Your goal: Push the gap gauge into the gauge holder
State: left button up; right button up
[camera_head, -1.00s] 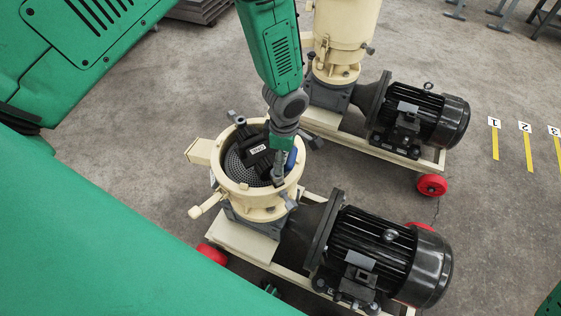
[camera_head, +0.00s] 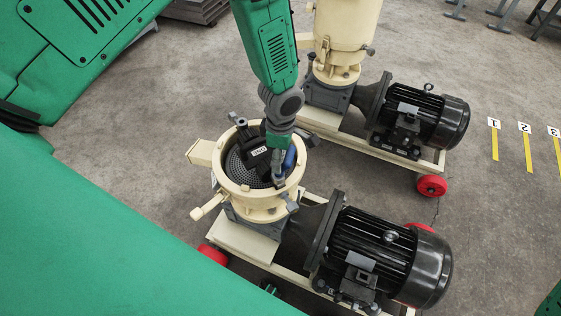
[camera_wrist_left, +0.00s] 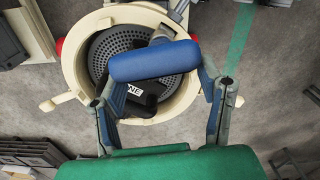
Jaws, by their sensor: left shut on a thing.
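The gap gauge shows as a thick blue bar (camera_wrist_left: 154,61) in the left wrist view. It also shows as a small blue patch (camera_head: 290,158) in the head view. My left gripper (camera_wrist_left: 160,78) is shut on it, one finger at each end. In the head view my left gripper (camera_head: 281,166) reaches down into the open cream mill chamber (camera_head: 222,184). A black block labelled "ONE" (camera_head: 258,151) sits inside, right by the gripper; it also shows below the bar in the wrist view (camera_wrist_left: 138,92). I cannot tell which part is the gauge holder. The gauge's lower end is hidden.
A perforated grey plate (camera_wrist_left: 112,45) lines the chamber floor. Handles and clamps stick out around the rim. A black motor (camera_head: 385,255) adjoins the mill at the right. A second mill (camera_head: 340,30) stands behind. Open concrete floor lies left of the mill.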

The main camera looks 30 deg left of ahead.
pick_arm(q)
jog(key=shift+a+r+p, duration=0.25)
jog(key=shift+r+p, duration=0.25)
jog(key=shift+r, duration=0.3)
jog(key=shift+d+r+p, duration=0.35)
jog(key=shift+r+p, duration=0.25)
jog(key=shift+r, duration=0.6)
jog(key=shift+a+r+p, duration=0.3)
jog(key=shift+r, duration=0.45)
jog(key=shift+d+r, duration=0.2)
jog(key=shift+r, duration=0.05)
pick_arm(e)
jog(key=r, duration=0.3)
jog(key=shift+a+r, duration=0.2)
jog(key=shift+r, duration=0.05)
pick_arm(q)
jog(key=shift+a, duration=0.1)
pick_arm(e)
jog(key=shift+a, duration=0.1)
